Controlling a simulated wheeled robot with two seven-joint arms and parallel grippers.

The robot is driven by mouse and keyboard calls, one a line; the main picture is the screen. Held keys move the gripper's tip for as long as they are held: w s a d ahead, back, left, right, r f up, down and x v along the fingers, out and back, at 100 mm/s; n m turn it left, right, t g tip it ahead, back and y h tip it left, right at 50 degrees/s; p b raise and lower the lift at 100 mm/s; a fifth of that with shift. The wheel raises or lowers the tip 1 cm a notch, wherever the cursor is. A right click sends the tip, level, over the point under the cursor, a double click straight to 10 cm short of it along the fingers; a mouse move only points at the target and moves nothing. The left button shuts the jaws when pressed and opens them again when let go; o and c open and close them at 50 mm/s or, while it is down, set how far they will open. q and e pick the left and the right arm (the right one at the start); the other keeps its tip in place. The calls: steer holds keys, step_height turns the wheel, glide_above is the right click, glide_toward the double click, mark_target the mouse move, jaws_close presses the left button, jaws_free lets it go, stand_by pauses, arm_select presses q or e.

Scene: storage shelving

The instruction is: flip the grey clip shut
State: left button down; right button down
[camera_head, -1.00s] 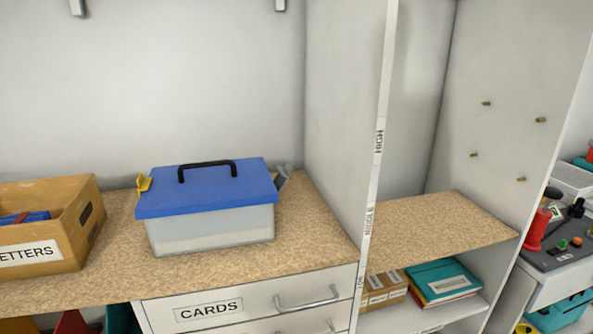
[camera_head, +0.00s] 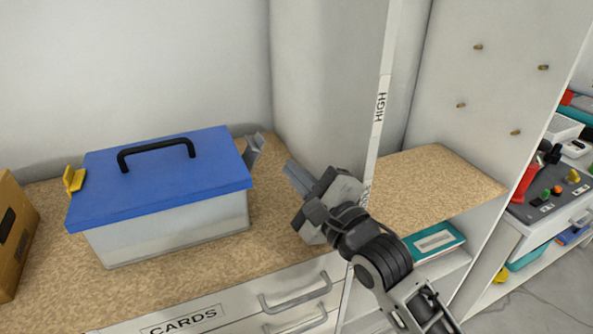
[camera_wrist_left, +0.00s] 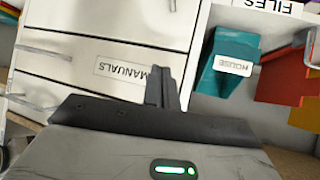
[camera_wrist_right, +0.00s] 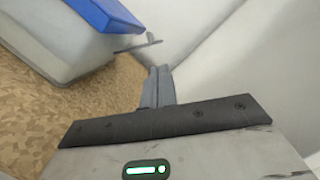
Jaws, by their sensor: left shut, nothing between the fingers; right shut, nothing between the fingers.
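The grey clip (camera_head: 253,150) is on the right end of a clear box (camera_head: 175,232) with a blue lid (camera_head: 160,180). It sticks up and outward from the lid's edge, swung open. It also shows in the right wrist view (camera_wrist_right: 140,46). A yellow clip (camera_head: 74,180) on the left end also stands out from the box. My right gripper (camera_head: 290,170) is shut and empty, to the right of the grey clip and apart from it. My left gripper is outside the head view; its shut, empty fingers (camera_wrist_left: 163,88) show in the left wrist view.
A black handle (camera_head: 157,150) tops the lid. A cardboard box (camera_head: 14,235) stands left on the cork-coloured counter (camera_head: 60,295). A white upright panel (camera_head: 320,80) rises close behind my right gripper. Drawers are below.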

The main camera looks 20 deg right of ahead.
mark_target(248, 153)
steer(key=f+x, duration=0.1)
steer(key=x, duration=0.5)
steer(key=shift+w+r+p, duration=0.3)
steer(key=shift+w+r, duration=0.1)
steer(key=shift+r, duration=0.1)
steer(key=shift+w+a, duration=0.1)
